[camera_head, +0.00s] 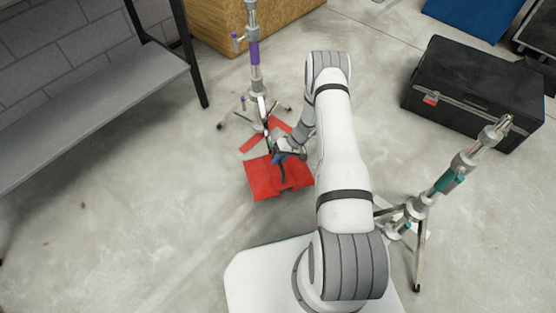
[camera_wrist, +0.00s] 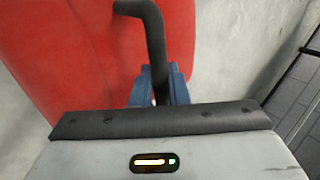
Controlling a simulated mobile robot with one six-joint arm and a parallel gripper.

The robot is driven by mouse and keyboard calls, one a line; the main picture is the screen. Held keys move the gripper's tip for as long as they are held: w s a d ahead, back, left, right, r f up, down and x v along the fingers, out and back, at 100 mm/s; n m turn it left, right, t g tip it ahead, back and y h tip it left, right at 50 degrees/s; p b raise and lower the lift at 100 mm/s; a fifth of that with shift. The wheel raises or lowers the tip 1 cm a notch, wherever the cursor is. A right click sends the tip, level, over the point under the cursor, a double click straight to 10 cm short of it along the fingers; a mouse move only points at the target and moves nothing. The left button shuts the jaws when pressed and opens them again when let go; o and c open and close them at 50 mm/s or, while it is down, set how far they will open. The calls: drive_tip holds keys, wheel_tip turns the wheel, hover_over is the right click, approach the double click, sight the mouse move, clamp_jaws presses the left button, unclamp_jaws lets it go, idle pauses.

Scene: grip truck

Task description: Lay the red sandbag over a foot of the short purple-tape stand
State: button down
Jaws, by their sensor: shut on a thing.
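The red sandbag (camera_head: 264,181) hangs from or lies under my gripper (camera_head: 279,159), in front of the purple-tape stand's legs. I cannot tell whether it touches the floor. In the wrist view the sandbag (camera_wrist: 75,60) fills the upper left, and my gripper's blue fingers (camera_wrist: 158,88) are shut on its dark bent handle (camera_wrist: 154,35). The stand with purple tape (camera_head: 254,54) is upright, with its feet spread on the concrete beyond the bag. My arm and gripper partly hide its near right side.
Flat red strips (camera_head: 253,143) lie by the stand's feet. A teal-tape stand (camera_head: 448,180) leans at right, near my base. A black case (camera_head: 470,85) sits at upper right, a wooden box (camera_head: 212,28) behind the purple-tape stand, a grey shelf (camera_head: 90,110) at left. The lower-left floor is clear.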

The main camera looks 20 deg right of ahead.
drive_tip(key=shift+w+f+b, duration=0.1)
drive_tip(key=shift+f+b, duration=0.4)
drive_tip(key=shift+f, duration=0.15)
drive_tip(key=c, duration=1.3)
unclamp_jaws()
drive_tip(key=shift+s+f, duration=0.2)
drive_tip(key=shift+p+v, duration=1.55)
drive_tip(key=shift+v, duration=2.5)
